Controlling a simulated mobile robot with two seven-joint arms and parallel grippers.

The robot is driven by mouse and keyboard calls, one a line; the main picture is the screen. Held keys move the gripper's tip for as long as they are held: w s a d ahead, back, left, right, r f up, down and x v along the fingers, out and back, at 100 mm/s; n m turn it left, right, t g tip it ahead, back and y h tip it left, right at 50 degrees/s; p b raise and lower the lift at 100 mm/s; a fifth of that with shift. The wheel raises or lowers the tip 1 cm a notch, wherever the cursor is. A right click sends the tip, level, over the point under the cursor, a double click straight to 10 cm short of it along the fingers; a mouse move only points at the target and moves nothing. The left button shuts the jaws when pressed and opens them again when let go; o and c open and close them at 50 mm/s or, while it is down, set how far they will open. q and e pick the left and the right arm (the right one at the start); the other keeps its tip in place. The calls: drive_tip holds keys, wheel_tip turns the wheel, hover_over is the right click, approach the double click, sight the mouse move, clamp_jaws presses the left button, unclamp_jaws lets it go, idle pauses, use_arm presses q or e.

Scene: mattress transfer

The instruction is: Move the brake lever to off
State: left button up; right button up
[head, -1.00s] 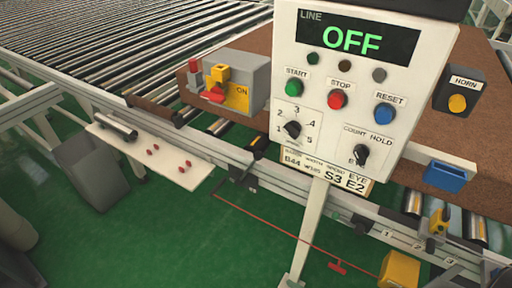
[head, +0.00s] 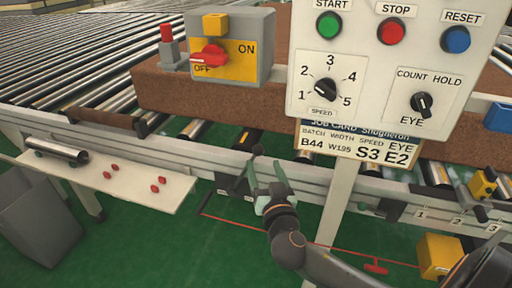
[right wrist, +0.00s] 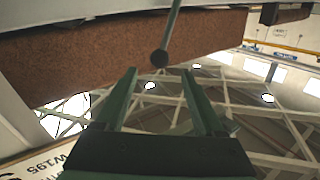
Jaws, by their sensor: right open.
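No label reading "brake" is legible. A thin rod with a dark round knob (right wrist: 160,58) shows in the right wrist view, just beyond and between my fingertips; I cannot tell if it is the brake lever. My right gripper (head: 265,172) is open in front of the conveyor's side rail, fingers pointing up in the head view. It also shows in the right wrist view (right wrist: 159,74), with nothing between the fingers that I can see held. A red handle (head: 209,55) on a yellow ON/OFF plate points left, by OFF. My left gripper is out of view.
The control panel (head: 375,80) on its post stands right of my gripper. A brown slab (head: 160,92) lies on the rollers behind. A white shelf (head: 120,188) with a metal cylinder (head: 58,149) juts out at left.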

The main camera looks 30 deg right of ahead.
drive_tip(key=x, duration=1)
drive_tip(key=shift+w+d, duration=0.2)
drive_tip(key=shift+w, duration=0.15)
clamp_jaws()
idle(0.9)
